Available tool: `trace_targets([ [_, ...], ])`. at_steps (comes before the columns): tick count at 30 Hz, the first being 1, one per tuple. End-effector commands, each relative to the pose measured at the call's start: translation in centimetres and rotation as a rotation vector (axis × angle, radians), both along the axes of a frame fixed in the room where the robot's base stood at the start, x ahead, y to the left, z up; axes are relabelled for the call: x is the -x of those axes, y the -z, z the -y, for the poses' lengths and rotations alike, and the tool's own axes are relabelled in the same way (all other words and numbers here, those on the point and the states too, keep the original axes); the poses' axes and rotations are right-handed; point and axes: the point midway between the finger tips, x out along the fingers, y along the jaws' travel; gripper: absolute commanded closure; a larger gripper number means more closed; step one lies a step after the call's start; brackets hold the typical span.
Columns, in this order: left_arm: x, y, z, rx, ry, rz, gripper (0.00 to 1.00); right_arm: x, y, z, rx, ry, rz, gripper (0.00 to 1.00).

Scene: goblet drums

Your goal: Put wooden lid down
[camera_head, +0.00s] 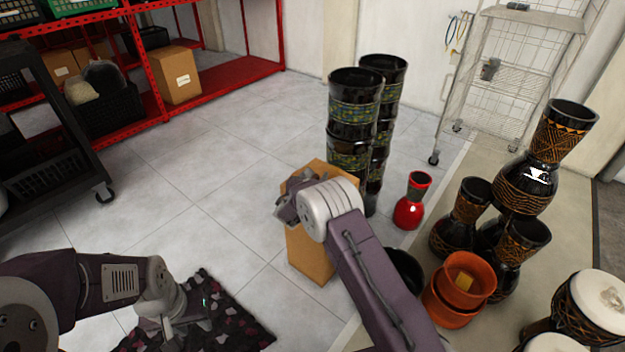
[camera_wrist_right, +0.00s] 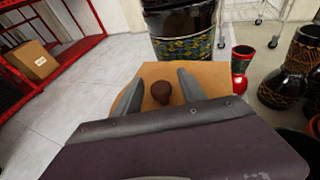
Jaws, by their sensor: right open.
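The wooden lid shows in the right wrist view as a dark brown round knob (camera_wrist_right: 162,93) on a tan surface, with a curved edge at its left. It appears to lie on top of the cardboard box (camera_head: 310,254), though lid and box top blend in colour. My right gripper (camera_wrist_right: 160,76) is open, with one finger on each side of the knob and gaps between. In the head view my right gripper (camera_head: 287,208) is at the box top and its wrist hides the lid. My left gripper (camera_head: 172,324) is low over a dark patterned cloth (camera_head: 225,318); its fingers are unclear.
Tall black drums (camera_head: 352,115) stand just behind the box. A red vase-shaped drum (camera_head: 410,208), orange pots (camera_head: 457,290) and several dark goblet drums (camera_head: 533,175) stand to the right. Red shelving (camera_head: 160,95) is at the back left. The floor left of the box is clear.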

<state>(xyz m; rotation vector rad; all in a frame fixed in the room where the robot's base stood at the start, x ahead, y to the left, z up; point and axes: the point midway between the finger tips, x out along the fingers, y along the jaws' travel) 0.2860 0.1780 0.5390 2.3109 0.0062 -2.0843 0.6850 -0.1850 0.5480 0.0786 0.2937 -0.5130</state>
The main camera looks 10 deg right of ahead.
Motion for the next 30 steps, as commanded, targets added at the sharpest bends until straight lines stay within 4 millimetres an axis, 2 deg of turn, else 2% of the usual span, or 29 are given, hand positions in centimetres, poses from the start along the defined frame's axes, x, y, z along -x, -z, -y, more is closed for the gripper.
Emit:
trace_targets([
  [5,0.0,-1.6,0.0,0.0,0.0,0.0,0.64,2.7,-1.5,-1.7,0.001,-0.005,-0.003,0.52],
  [9,0.0,-2.9,0.0,0.0,0.0,0.0,0.64,5.7,-2.5,-3.4,0.0,-0.005,-0.003,0.52],
  [15,0.0,-3.9,0.0,0.0,0.0,0.0,0.64,8.9,-3.5,-5.2,0.0,-0.003,-0.001,0.52],
  [23,0.0,-4.0,0.0,0.0,0.0,0.0,0.64,10.0,-3.6,-5.5,-0.004,0.006,-0.001,0.52],
  [26,0.0,-4.0,0.0,0.0,0.0,0.0,0.64,11.8,-3.7,-2.5,-0.082,0.134,-0.023,0.52],
  [29,0.0,-4.0,0.0,0.0,0.0,0.0,0.64,17.9,-3.4,3.7,-0.315,0.478,-0.056,0.52],
  [30,0.0,-4.0,0.0,0.0,0.0,0.0,0.64,21.5,-3.0,5.6,-0.447,0.655,-0.06,0.52],
])
